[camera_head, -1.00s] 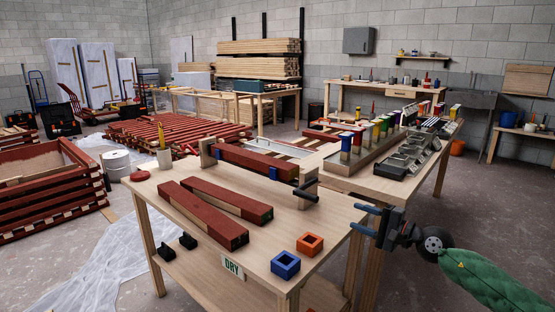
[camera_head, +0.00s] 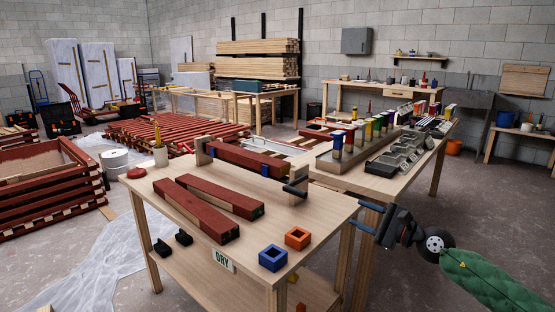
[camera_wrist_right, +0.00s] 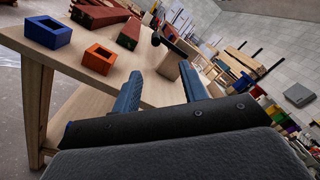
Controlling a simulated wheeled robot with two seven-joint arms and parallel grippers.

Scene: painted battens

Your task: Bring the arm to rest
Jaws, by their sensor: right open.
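My right gripper (camera_head: 366,218) is at the right of the head view, beside the right edge of the wooden workbench (camera_head: 331,215). Its arm in a green sleeve comes in from the lower right. In the right wrist view its two blue fingers (camera_wrist_right: 158,92) stand apart with nothing between them. The bench edge lies beyond the fingers. The gripper is clear of the blue square block (camera_head: 273,258) and the orange square block (camera_head: 298,238) on the bench. My left gripper is not in view.
Red-painted battens (camera_head: 205,215) lie on the bench, with another in a clamp (camera_head: 295,186) behind. A second bench (camera_head: 400,174) with paint pots and grey trays stands behind my gripper. The floor (camera_head: 490,215) to the right is clear.

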